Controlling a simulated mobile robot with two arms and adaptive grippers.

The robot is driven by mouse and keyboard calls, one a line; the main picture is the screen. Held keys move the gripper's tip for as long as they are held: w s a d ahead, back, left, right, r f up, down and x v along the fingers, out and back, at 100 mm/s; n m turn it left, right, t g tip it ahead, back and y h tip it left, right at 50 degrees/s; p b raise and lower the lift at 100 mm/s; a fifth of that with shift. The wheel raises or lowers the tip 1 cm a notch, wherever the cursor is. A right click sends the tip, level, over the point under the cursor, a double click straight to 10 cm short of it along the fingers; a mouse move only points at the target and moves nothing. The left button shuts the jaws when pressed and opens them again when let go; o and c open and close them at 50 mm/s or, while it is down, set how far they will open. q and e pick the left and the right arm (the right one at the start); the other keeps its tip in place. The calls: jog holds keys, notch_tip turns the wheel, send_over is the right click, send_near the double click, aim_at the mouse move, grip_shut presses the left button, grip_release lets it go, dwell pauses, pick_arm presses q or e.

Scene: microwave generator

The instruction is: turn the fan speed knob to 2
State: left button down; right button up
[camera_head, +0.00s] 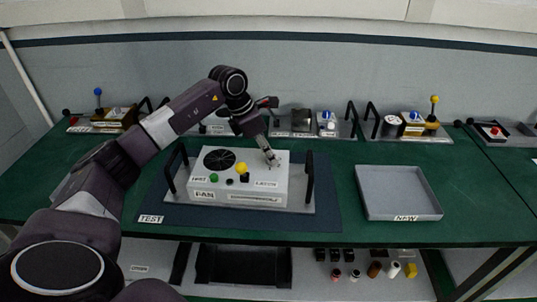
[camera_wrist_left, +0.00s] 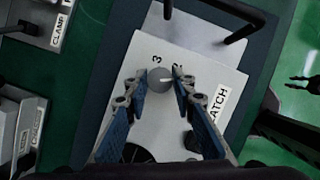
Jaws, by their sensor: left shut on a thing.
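The fan unit (camera_head: 180,195) is a white box labelled FAN on a dark blue mat. Its top has a round black grille, a green button (camera_head: 214,177), a yellow knob (camera_head: 242,168) and a LATCH label. My left gripper (camera_head: 272,161) reaches down to the box top near its back right corner. In the left wrist view, its fingertips (camera_wrist_left: 161,80) are shut on a round grey knob (camera_wrist_left: 159,80) with a short light mark. A printed 3 stands beside the knob, and a 2 is partly hidden by one finger.
Black handles (camera_head: 309,178) rise at both sides of the fan unit. An empty grey tray (camera_head: 398,215) labelled NEW lies to the right on the green table. Other units line the back edge, and a lower shelf holds small parts. The green table between mat and tray is clear.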

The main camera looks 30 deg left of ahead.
pick_arm(q)
jog(key=n, duration=0.2)
jog(key=n+y+b, duration=0.1)
jog(key=n, duration=0.1)
jog(key=shift+d+t+y, duration=0.1)
jog(key=shift+t+y, duration=0.2)
jog(key=shift+t, duration=0.1)
jog(key=shift+d+n+y+b, duration=0.1)
jog(key=shift+n+y+b, duration=0.4)
jog(key=shift+n, duration=1)
jog(key=shift+r, duration=0.1)
jog(key=c, duration=1.6)
grip_release()
jog(key=shift+s, duration=0.1)
jog(key=v, duration=1.2)
